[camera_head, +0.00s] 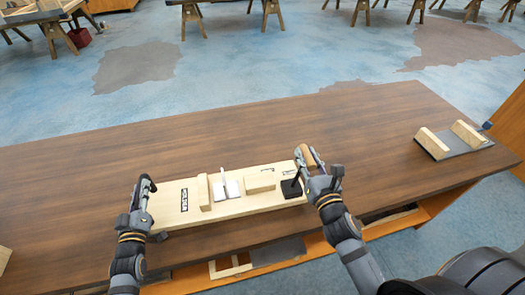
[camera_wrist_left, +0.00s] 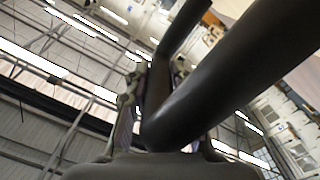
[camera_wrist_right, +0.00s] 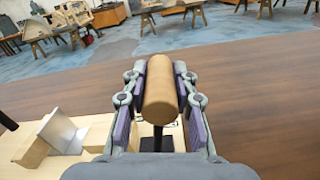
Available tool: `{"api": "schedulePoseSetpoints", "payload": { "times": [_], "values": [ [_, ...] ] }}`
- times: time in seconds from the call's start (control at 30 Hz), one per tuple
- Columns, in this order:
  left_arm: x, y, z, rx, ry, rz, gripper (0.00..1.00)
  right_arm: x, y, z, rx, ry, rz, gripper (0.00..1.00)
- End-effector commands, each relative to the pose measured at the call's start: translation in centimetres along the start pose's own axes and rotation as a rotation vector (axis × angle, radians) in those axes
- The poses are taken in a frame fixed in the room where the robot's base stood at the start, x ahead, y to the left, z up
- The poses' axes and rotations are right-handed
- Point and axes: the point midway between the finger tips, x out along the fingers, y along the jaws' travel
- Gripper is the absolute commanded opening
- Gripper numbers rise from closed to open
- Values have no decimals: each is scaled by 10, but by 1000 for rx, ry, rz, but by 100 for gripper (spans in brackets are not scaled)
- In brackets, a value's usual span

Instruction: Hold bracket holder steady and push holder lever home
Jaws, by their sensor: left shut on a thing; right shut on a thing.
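The bracket holder (camera_head: 178,219) is a pale wooden board lying on the brown workbench. It bears two wooden blocks, with a grey metal bracket (camera_head: 229,188) between them; the bracket also shows in the right wrist view (camera_wrist_right: 62,131). The holder lever (camera_head: 310,157) has a black base and a round wooden grip, which fills the right wrist view's centre (camera_wrist_right: 160,90). My right gripper (camera_head: 306,163) is shut on that grip. My left gripper (camera_head: 146,188) is shut at the holder's left end, on a dark bar (camera_wrist_left: 205,85) that looks like its handle.
A grey plate with two wooden blocks (camera_head: 455,141) lies at the bench's right end. The workbench (camera_head: 110,160) is bare behind the holder. A shelf with a dark panel (camera_head: 278,252) shows below its front edge. Trestles stand far off.

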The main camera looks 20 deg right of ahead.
Motion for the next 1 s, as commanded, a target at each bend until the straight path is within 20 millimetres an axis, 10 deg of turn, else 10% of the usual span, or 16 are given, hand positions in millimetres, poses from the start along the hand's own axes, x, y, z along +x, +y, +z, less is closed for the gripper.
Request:
{"api": "schedulePoseSetpoints", "payload": {
  "times": [0.43, 0.47, 0.6, 1.0],
  "values": [
    [0, -1, 1, -2, -2, -2, 0, 0, 5, 2, 3, -8, 5, 0],
    [0, -1, 1, -2, -2, -2, 0, 0, 5, 2, 3, -8, 5, 29],
    [0, -1, 1, -2, -2, -2, 0, 0, 5, 2, 2, -8, 4, 48],
    [0, -1, 1, -1, -2, -2, 0, -4, 4, 1, -1, -5, 1, 50]
  ]
}}
